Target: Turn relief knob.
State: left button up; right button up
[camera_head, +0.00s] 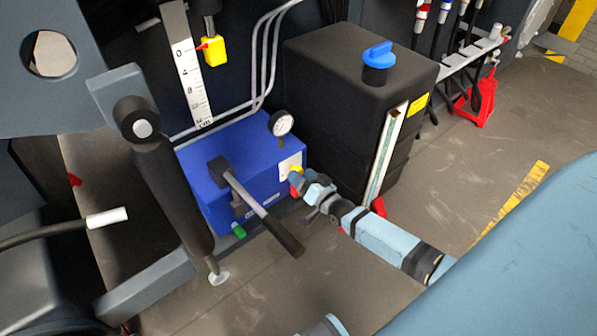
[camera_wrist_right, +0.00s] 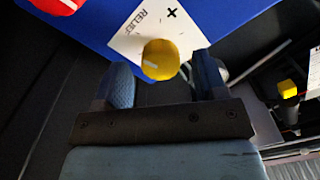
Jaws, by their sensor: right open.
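The relief knob (camera_wrist_right: 160,59) is a round yellow knob with a white mark, on a white plate labelled RELIEF with a plus sign. The plate is on the side of a blue hydraulic unit (camera_head: 225,155). The knob also shows small in the head view (camera_head: 295,170), partly hidden by my gripper. My right gripper (camera_wrist_right: 164,76) is open, with one finger on each side of the knob's lower part in the wrist view. I cannot tell whether a finger touches it. In the head view my right gripper (camera_head: 299,183) reaches the plate from the lower right. My left gripper is not in view.
A black lever (camera_head: 265,218) sticks out from the blue unit, left of my right arm. A pressure gauge (camera_head: 281,123) stands above the plate. A black tank (camera_head: 345,80) with a blue cap is close on the right. A red part (camera_wrist_right: 58,5) is near the knob.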

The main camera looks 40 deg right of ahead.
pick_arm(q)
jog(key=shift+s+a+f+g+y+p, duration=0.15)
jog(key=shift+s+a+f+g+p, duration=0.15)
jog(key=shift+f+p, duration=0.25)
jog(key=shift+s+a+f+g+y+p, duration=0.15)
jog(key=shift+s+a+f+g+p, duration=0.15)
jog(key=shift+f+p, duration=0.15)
pick_arm(e)
jog(key=s+d, duration=0.1)
jog(key=s, duration=1)
jog(key=shift+s, duration=0.35)
jog(key=shift+d, duration=0.1)
